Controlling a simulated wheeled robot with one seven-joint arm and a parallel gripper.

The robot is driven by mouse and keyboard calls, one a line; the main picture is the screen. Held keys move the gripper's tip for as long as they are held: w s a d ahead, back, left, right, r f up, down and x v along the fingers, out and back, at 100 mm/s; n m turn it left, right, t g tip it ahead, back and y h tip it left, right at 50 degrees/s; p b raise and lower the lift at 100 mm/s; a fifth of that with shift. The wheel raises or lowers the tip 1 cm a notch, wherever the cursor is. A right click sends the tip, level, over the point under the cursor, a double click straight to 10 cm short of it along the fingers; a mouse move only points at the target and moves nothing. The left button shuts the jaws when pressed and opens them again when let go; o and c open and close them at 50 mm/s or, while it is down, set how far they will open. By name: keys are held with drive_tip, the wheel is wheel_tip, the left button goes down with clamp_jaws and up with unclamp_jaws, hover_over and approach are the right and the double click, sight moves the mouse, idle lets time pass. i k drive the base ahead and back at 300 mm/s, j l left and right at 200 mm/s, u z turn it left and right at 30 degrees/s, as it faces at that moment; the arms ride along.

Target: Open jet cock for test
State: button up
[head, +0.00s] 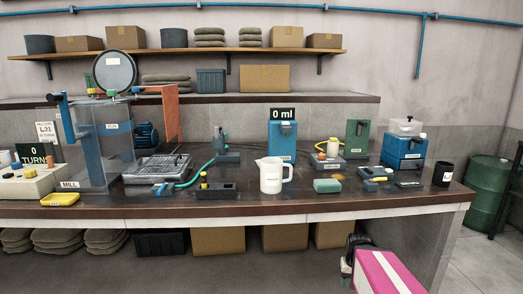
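I cannot tell for certain which part is the jet cock, as the small labels are unreadable. A teal hose (197,174) runs from a blue-grey upright fitting (222,147) towards a small blue piece (161,189) at the bench's front. Right of that piece is a low dark block with a yellow knob (204,177). A blue dispenser (282,143) with a "0 ml" display stands behind a white jug (272,176). My gripper (348,265) is low at the right, below the bench front and apart from these things; its fingers are too dark and small to read.
The bench (310,206) carries a clear-walled mill (98,145) and a grey tray (157,166) at left. A green block (327,186), a blue box unit (404,149) and a black cup (443,174) stand at right. A green drum (488,195) is on the floor.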

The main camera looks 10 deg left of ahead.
sight(165, 185)
drive_tip(key=u, duration=1.3)
drive_tip(key=i+j+z, duration=0.2)
drive_tip(key=j, duration=0.4)
drive_tip(key=i+j+z, duration=0.2)
drive_tip(key=j, duration=0.45)
drive_tip(key=j+z, duration=0.2)
drive_tip(key=j, duration=0.45)
drive_tip(key=i+j+z, duration=0.2)
drive_tip(key=j, duration=0.45)
drive_tip(key=k+l+z, duration=0.15)
drive_tip(key=k, duration=0.2)
